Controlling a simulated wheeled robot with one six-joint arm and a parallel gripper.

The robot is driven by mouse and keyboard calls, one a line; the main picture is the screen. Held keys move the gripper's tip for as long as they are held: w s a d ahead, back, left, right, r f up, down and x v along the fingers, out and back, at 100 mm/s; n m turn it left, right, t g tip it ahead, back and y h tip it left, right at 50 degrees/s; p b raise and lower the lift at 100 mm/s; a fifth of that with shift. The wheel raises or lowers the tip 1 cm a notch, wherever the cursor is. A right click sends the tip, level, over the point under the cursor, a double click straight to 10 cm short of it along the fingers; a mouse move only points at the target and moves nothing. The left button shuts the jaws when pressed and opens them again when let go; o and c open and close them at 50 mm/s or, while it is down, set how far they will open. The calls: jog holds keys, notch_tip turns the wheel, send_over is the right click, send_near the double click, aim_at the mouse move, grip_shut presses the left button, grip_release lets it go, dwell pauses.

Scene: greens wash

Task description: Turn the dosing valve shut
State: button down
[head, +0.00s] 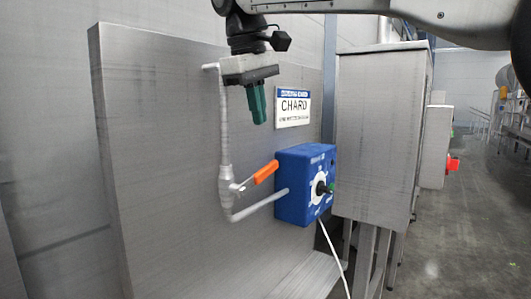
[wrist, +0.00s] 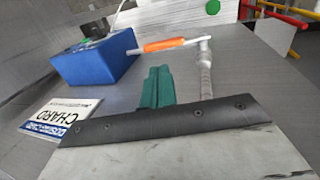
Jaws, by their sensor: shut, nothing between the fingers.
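The dosing valve (head: 227,186) sits low on a thin pale pipe on a steel panel. Its orange lever (head: 264,172) points right and slightly up from the pipe, toward the blue box. The wrist view shows the lever (wrist: 164,45) lying across the pipe line, its free end near the box. My gripper (head: 258,117) has green fingers, shut and empty, in front of the panel above the lever. The fingers (wrist: 158,82) are clear of the lever in the head view. The lever's pivot is small and hard to make out.
A blue dosing box (head: 296,215) with a dial stands right of the valve, a white cable hanging below. A CHARD sign (head: 293,107) is above it. The upright pipe (head: 224,125) runs beside my gripper. A steel cabinet (head: 380,130) stands further right, with open floor beyond.

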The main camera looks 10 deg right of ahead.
aim_at(268, 166)
jog(key=x, duration=0.9)
jog(key=shift+f, duration=0.1)
